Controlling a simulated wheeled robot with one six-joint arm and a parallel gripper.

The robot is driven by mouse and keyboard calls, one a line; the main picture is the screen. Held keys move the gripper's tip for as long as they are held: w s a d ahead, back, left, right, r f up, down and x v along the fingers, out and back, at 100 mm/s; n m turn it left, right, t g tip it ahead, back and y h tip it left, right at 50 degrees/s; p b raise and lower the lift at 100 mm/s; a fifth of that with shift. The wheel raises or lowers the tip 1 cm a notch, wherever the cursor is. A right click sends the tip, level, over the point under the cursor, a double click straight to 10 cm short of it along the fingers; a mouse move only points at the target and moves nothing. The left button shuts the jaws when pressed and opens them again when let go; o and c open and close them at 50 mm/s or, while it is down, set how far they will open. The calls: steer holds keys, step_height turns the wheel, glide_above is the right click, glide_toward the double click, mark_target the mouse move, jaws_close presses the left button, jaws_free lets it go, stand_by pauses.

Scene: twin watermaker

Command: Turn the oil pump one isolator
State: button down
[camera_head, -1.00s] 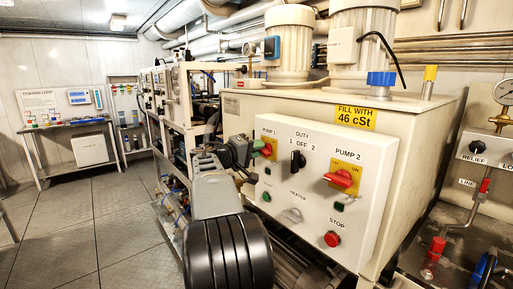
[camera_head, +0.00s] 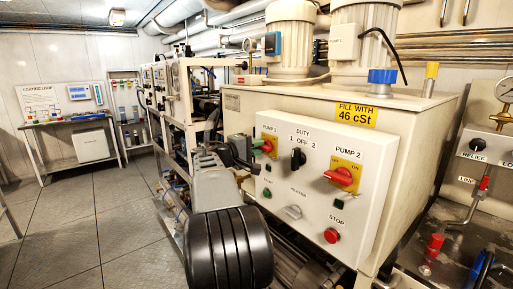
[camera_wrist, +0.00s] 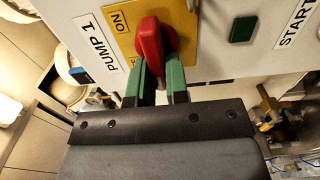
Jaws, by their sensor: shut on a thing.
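The oil pump one isolator is a red rotary handle (camera_wrist: 151,42) on a yellow plate beside the PUMP 1 label in the wrist view. In the head view its red handle (camera_head: 268,147) is partly hidden by my gripper. My gripper (camera_wrist: 159,72) has its two green fingers on either side of the handle's lower end and is shut on it. The handle points down the wrist picture, between the fingers. ON shows on the plate to its left; the lettering lower down is mostly covered. In the head view my gripper (camera_head: 258,146) reaches the panel from the left.
The white control panel (camera_head: 322,231) also carries a black duty switch (camera_head: 298,159), a red PUMP 2 isolator (camera_head: 340,177), a grey heater knob (camera_head: 291,212) and a red stop button (camera_head: 332,236). Pipe racks stand behind my arm. Open floor (camera_head: 60,225) lies to the left.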

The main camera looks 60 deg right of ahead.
steer(key=c, duration=1.1)
jaws_free()
steer(key=v, duration=1.3)
steer(key=shift+w+a, duration=0.1)
steer(key=shift+a, duration=0.3)
